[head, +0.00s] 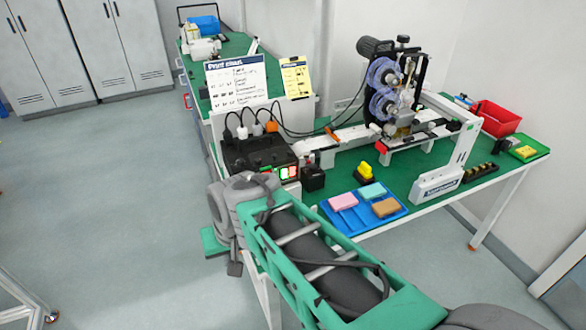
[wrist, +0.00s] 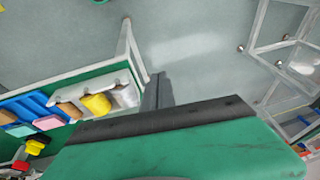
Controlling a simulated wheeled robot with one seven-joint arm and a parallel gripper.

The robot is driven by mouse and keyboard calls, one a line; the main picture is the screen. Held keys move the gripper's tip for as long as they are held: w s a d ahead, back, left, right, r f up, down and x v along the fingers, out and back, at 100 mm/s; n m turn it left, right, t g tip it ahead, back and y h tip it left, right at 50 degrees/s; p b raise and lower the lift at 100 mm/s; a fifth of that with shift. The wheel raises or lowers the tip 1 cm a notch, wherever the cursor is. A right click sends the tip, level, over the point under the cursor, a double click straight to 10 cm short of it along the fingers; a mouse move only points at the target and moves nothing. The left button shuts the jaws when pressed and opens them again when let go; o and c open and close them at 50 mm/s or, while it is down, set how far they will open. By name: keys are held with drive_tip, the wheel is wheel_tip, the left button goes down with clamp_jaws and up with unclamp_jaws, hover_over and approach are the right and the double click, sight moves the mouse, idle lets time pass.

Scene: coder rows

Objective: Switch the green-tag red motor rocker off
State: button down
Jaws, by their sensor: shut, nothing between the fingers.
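The black control box (head: 258,152) stands at the table's left end in the head view, with plugs and cables on top. Small red and green rocker patches (head: 286,173) show on its front; I cannot tell which is the green-tag red motor rocker or how it is set. My arm reaches up in front of the box, and its grey wrist joint hides part of the box's lower side. In the wrist view my gripper (wrist: 158,88) is shut and empty, with its dark fingers over the floor beyond the table edge. I cannot make out the rocker in the wrist view.
A blue tray (head: 356,224) with pastel blocks lies right of the box. A yellow-topped part (head: 365,171) and a small black block (head: 313,178) stand nearby. The coder machine (head: 392,90) and a red bin (head: 497,118) are farther back.

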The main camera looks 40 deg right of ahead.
sight(293, 172)
drive_tip(key=w+d+f+m+t+p, duration=0.1)
drive_tip(key=d+m, duration=0.3)
drive_tip(key=w+d+m+t+y+p, duration=0.1)
drive_tip(key=w+d+m, duration=0.1)
drive_tip(key=d+m, duration=0.3)
drive_tip(key=w+d+f+m+p, duration=0.1)
drive_tip(key=w+d+m, duration=0.1)
drive_tip(key=d+m, duration=0.3)
drive_tip(key=shift+w+f+t, duration=0.2)
drive_tip(key=shift+f+t, duration=0.1)
drive_tip(key=shift+t, duration=0.1)
drive_tip(key=d+m, duration=0.2)
drive_tip(key=d+m+t+p, duration=0.1)
drive_tip(key=d+m, duration=0.1)
drive_tip(key=m, duration=0.1)
drive_tip(key=shift+s+d+f+t, duration=0.1)
drive_tip(key=shift+d+f+t, duration=0.05)
drive_tip(key=shift+d+t, duration=0.2)
drive_tip(key=s+d+m+t, duration=0.1)
drive_tip(key=d+m, duration=0.2)
drive_tip(key=s+d+m+t+h+p, duration=0.1)
drive_tip(key=d+m, duration=0.2)
drive_tip(key=s+d+m+t, duration=0.1)
drive_tip(key=d+m, duration=0.2)
drive_tip(key=shift+h, duration=0.3)
drive_tip(key=shift+a, duration=0.1)
drive_tip(key=shift+w, duration=0.15)
